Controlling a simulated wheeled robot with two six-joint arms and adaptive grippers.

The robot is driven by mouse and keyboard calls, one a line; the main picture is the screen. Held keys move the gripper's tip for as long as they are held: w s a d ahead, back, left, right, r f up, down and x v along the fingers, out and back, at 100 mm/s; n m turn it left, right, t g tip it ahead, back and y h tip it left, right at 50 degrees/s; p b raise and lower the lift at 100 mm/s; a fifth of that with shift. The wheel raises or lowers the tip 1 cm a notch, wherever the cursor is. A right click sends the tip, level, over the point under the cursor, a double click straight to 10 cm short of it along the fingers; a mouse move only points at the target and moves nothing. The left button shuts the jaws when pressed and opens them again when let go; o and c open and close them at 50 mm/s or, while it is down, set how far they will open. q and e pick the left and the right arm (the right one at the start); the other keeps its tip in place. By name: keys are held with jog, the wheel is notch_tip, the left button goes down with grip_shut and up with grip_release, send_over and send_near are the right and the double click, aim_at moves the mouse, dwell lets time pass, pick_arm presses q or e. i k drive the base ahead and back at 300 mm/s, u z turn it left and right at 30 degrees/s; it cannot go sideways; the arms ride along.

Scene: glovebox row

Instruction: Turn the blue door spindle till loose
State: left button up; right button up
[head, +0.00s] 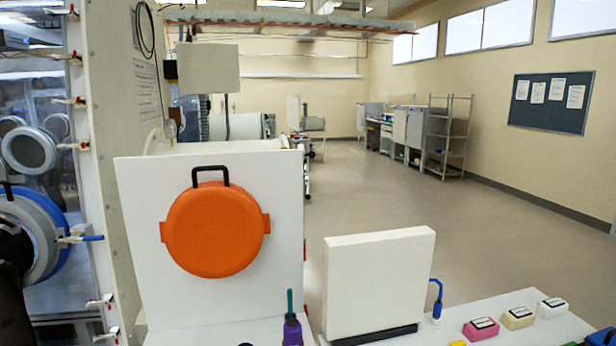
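No part that I can surely tell as the blue door spindle shows in the head view. A round orange door (215,230) with a black handle at its top sits on an upright white panel (140,200) in front of me; it looks closed. Neither of my grippers shows.
A white upright box (378,283) stands right of the orange door. Beside it are a bent blue piece (437,295) and pink (481,328), cream (518,317) and white (552,307) blocks. A purple bottle (292,330) stands in front. Open floor lies behind.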

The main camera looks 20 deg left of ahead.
aim_at(306, 179)
jog(key=z, duration=1.8)
jog(key=i, duration=5.05)
jog(key=u, duration=3.1)
jog(key=i, duration=2.35)
